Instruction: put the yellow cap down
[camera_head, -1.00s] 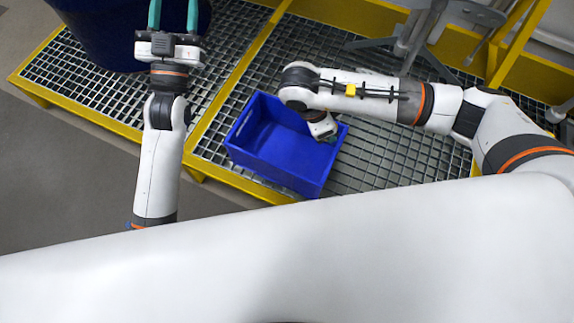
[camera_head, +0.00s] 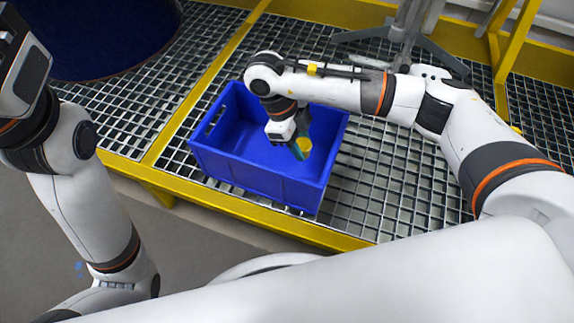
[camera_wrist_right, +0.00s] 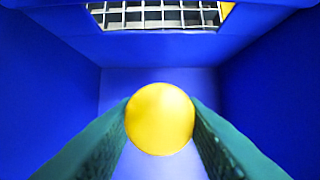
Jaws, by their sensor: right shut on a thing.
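The yellow cap (camera_head: 304,145) is a small round piece between the teal fingers of my right gripper (camera_head: 299,149). In the right wrist view the cap (camera_wrist_right: 160,118) is held between both fingertips of the right gripper (camera_wrist_right: 161,122). The right gripper is shut on it, inside the blue crate (camera_head: 255,180). The crate's walls surround the cap in the wrist view; whether the cap touches the crate floor I cannot tell. My left arm is at the left edge of the head view, and its fingers are out of view.
The crate stands on a metal grating (camera_head: 390,190) with a yellow frame (camera_head: 250,222). A dark blue drum (camera_head: 100,35) stands at the upper left. Grey stand legs (camera_head: 405,40) are behind the crate. Bare grating lies right of the crate.

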